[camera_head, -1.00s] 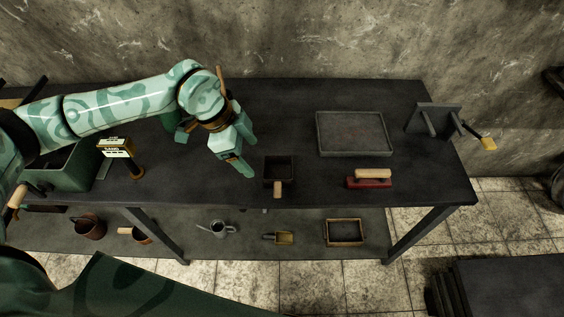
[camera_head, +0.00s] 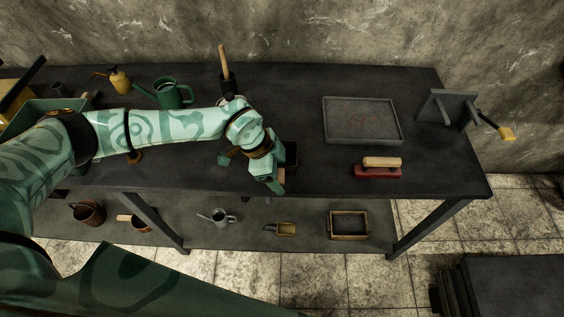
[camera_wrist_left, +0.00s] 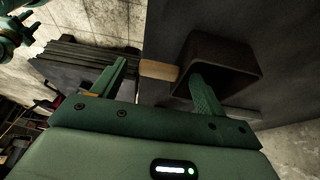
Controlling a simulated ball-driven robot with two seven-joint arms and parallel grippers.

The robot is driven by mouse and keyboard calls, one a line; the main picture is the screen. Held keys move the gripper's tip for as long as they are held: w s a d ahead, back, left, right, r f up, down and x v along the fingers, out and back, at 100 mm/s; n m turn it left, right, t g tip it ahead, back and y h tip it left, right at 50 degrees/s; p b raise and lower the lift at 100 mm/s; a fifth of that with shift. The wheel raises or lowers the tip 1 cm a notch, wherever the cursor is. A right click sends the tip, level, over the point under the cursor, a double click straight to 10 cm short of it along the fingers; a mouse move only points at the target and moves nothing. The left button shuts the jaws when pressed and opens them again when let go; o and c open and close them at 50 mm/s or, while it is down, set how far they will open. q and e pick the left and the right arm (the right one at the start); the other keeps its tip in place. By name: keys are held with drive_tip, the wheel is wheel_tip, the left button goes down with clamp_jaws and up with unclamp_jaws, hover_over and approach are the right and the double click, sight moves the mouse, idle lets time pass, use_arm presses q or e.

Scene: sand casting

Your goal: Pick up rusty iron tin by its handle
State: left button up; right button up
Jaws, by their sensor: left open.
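The tin is a dark square box with a short wooden handle. In the head view the tin (camera_head: 292,154) stands on the table, mostly hidden behind my left gripper (camera_head: 270,173). In the left wrist view the tin (camera_wrist_left: 225,57) is at upper right, with its pale wooden handle (camera_wrist_left: 157,70) pointing left. My left gripper (camera_wrist_left: 160,80) is open, and the handle shows between its two fingers in this view. The right finger overlaps the tin's wall; whether it touches cannot be told. A green part of my other arm shows at upper left in the wrist view, too cropped to read.
A flat grey tray (camera_head: 362,121) and a red block with a wooden grip (camera_head: 378,168) lie right of the tin. A vise-like stand (camera_head: 450,108) is at the right end. A green watering can (camera_head: 172,93) stands behind my arm. Table between tin and tray is clear.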

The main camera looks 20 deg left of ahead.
use_arm(q)
drive_tip(key=c, duration=1.1)
